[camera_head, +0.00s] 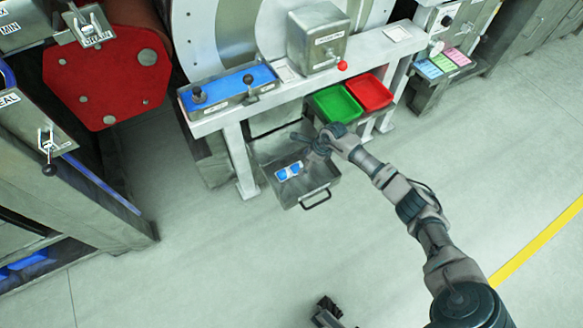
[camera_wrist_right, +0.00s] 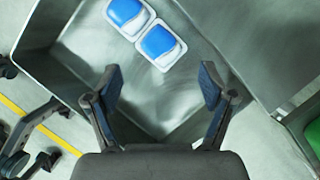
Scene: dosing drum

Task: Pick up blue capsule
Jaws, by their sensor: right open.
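Two blue-and-white capsules lie side by side in an open grey metal drawer (camera_head: 318,180). In the head view they are the left capsule (camera_head: 283,174) and the right capsule (camera_head: 295,168). The right wrist view shows the nearer capsule (camera_wrist_right: 160,44) just beyond the fingertips and the other capsule (camera_wrist_right: 127,14) at the top edge. My right gripper (camera_head: 307,143) is over the drawer's back right part, open and empty, fingers apart in the wrist view (camera_wrist_right: 160,84). A dark part at the bottom edge, seemingly my left gripper (camera_head: 326,313), is cut off; its jaws are unclear.
The drawer's walls and front handle (camera_head: 316,199) surround the capsules. Above stand a green bin (camera_head: 336,103), a red bin (camera_head: 370,92) and a blue panel with levers (camera_head: 228,90). A red drum part (camera_head: 105,85) is at left. The floor in front is clear.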

